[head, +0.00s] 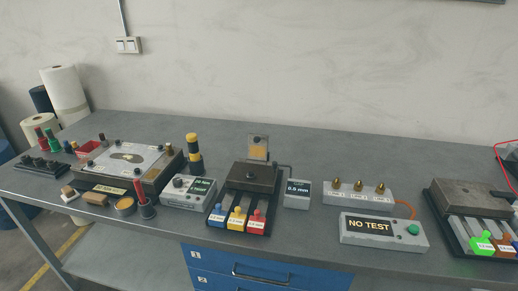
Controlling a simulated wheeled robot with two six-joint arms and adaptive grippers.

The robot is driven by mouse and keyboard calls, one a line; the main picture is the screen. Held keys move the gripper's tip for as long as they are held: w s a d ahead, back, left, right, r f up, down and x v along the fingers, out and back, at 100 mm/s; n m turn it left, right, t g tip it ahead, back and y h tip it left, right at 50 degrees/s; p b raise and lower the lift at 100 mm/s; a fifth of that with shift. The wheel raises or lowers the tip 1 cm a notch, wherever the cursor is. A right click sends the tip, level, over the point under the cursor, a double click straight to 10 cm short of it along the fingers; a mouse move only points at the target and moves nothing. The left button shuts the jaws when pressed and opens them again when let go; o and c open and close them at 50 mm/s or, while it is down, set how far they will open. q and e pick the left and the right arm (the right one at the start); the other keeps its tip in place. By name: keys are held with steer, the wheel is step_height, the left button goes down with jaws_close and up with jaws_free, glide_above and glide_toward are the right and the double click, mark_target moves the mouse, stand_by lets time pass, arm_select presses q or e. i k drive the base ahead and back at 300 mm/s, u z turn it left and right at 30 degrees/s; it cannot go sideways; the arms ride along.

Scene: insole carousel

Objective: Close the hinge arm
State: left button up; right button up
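A dark fixture (247,183) stands near the middle of the bench, with a dark block and knob on top. An upright metal plate with an orange-brown patch (258,148) stands up at its back and looks like the raised hinge arm; its hinge is hidden behind the block. Blue (217,213), yellow (237,216) and red (256,222) labelled tabs stick out at the fixture's front. Neither of my grippers is in view.
A display box reading 0.8 mm (297,193) stands right of the fixture. A NO TEST box (383,231) and a box with brass tips (358,192) stand farther right. A second dark fixture (470,197) is at the right edge. The grey bench (320,157) is clear behind.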

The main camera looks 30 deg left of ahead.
mark_target(258, 144)
steer(key=u, duration=0.8)
steer(key=k, duration=0.1)
steer(key=z, duration=0.1)
